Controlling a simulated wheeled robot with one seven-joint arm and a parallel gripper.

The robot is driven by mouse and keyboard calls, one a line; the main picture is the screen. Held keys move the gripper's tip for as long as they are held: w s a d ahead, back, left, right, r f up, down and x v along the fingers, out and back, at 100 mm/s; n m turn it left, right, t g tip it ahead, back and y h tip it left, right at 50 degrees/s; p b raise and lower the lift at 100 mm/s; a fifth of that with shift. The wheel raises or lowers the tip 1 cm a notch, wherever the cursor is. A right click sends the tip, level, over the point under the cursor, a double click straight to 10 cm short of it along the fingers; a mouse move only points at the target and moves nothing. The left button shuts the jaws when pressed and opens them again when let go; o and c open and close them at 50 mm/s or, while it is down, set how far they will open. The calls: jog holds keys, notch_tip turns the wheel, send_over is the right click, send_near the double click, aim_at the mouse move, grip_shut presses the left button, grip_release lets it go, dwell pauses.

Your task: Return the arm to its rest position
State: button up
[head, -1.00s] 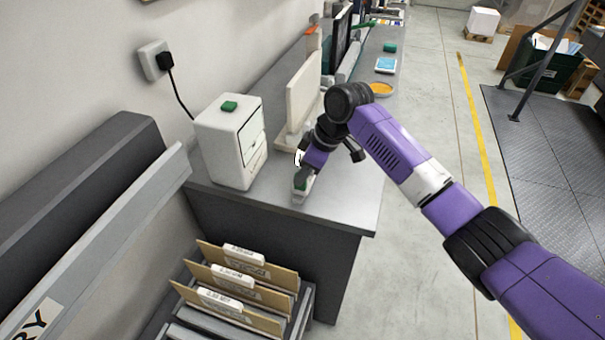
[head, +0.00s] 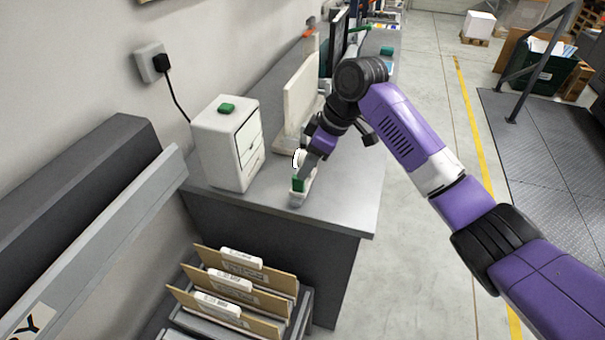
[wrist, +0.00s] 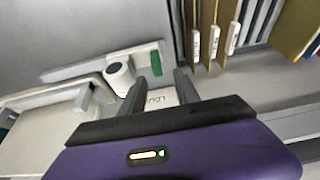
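My purple arm reaches in from the right in the head view. My gripper (head: 306,170) hangs low near the front edge of the grey counter (head: 335,212). In the wrist view its two dark fingers (wrist: 160,92) stand apart, with a pale printed label showing in the gap. A small green block (head: 299,184) on a pale base is just below the fingertips in the head view. The wrist view shows a green block (wrist: 155,63) beyond the fingers and a white round piece (wrist: 118,76) to its left. Nothing is visibly gripped.
A white box-shaped device (head: 226,150) with a green piece on top stands left of my gripper. A cream upright panel (head: 301,92) stands behind it. Brown file dividers (head: 240,285) sit below the counter's front. The floor (head: 425,80) right of the counter is open.

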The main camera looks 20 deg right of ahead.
jog(key=shift+v, duration=1.05)
